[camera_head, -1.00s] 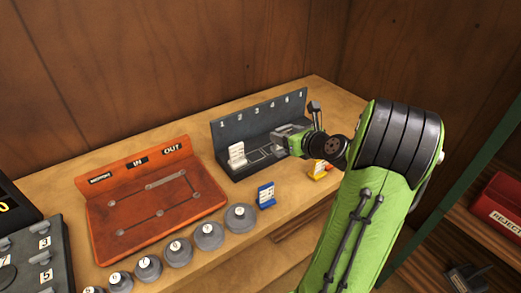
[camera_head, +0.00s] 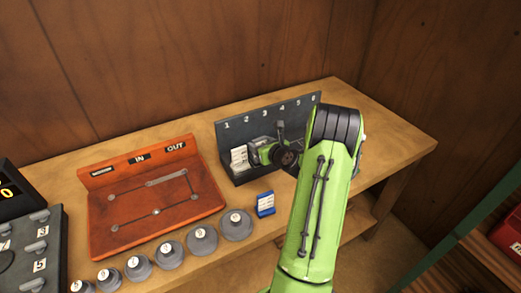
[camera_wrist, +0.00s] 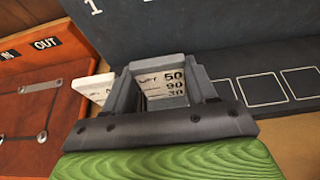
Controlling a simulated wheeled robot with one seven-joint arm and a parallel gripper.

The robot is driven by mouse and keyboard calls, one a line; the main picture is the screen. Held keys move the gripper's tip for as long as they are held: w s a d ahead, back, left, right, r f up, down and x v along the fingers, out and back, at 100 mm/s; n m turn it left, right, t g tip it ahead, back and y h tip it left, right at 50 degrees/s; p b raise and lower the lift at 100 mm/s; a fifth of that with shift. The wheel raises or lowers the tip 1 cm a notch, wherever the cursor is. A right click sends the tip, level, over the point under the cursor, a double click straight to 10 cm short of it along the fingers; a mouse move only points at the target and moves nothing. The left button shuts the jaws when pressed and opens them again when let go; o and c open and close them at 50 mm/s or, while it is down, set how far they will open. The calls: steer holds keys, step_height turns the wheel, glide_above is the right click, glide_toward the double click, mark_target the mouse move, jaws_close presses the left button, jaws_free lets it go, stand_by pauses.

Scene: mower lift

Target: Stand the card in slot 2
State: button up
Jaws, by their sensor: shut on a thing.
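My gripper (camera_wrist: 163,78) is shut on a white card (camera_wrist: 163,84) with dark print and numbers on it, held between the fingers in the wrist view. The dark rack (camera_head: 223,140) has numbers 1 to 6 along its back wall and outlined slots on its base. In the head view my gripper (camera_head: 257,153) is at the rack around slot 2, just right of another white card (camera_head: 239,160) standing at slot 1. That card also shows left of the fingers in the wrist view (camera_wrist: 96,88). I cannot tell whether the held card touches the base.
A blue-framed card (camera_head: 265,204) stands on the table in front of the rack. An orange board (camera_head: 115,215) marked IN and OUT lies to the left, with several grey weights (camera_head: 202,240) before it. Outlined slots to the right are clear in the wrist view.

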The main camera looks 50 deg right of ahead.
steer(key=shift+f, duration=0.55)
steer(key=o, duration=1.1)
steer(key=shift+c, duration=0.2)
